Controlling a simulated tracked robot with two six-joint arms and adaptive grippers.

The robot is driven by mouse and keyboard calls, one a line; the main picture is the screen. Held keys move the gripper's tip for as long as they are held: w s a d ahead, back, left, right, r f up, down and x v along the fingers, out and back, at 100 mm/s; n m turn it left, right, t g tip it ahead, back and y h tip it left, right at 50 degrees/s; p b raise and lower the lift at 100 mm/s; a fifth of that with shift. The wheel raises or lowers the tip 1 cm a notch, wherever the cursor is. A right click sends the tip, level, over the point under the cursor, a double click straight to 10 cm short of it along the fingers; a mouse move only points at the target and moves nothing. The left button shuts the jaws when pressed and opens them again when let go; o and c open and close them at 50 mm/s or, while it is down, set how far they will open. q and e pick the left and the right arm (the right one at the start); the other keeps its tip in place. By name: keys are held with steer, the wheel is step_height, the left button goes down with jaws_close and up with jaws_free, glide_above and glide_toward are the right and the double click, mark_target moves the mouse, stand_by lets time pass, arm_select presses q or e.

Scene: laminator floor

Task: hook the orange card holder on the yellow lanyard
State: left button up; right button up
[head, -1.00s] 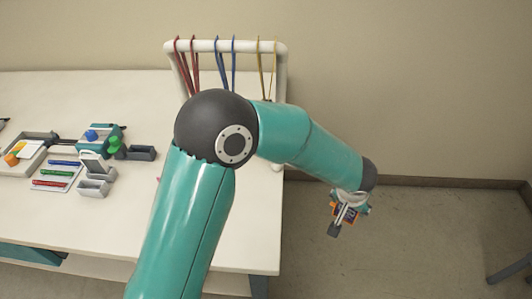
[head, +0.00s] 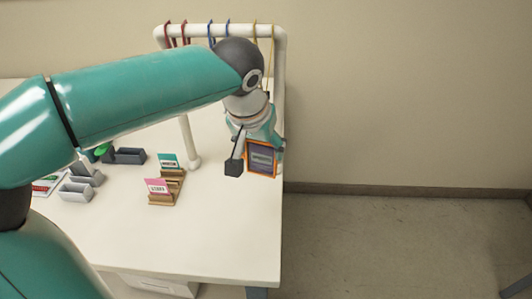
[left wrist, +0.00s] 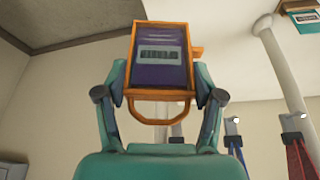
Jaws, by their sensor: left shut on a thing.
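The orange card holder (head: 262,158) has a dark purple card with a pale label. My left gripper (head: 257,157) is shut on it, one finger at each side edge, and holds it near the table's right end, in front of the rack. In the left wrist view the holder (left wrist: 159,58) sits between the fingers (left wrist: 162,82), its orange loop towards the gripper body. The yellow lanyard (head: 272,45) hangs from the rack's right end. Its lower part is hidden behind my arm and gripper, and the holder shows no visible join to it. My right gripper is not in view.
The white rack (head: 281,75) also carries red (head: 170,38) and blue (head: 211,33) lanyards left of the yellow. Wooden card stands (head: 163,198) with pink and teal cards stand to the left. Grey trays (head: 78,192) lie farther left. The table front is clear.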

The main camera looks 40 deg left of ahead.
arm_select(q)
steer(key=w+a+f+p, duration=0.1)
steer(key=w+a+p, duration=0.2)
steer(key=w+a, duration=0.2)
steer(key=shift+w+f, duration=0.15)
steer(key=shift+w, duration=1.55)
steer(key=shift+a, duration=0.1)
steer(key=o, duration=1.3)
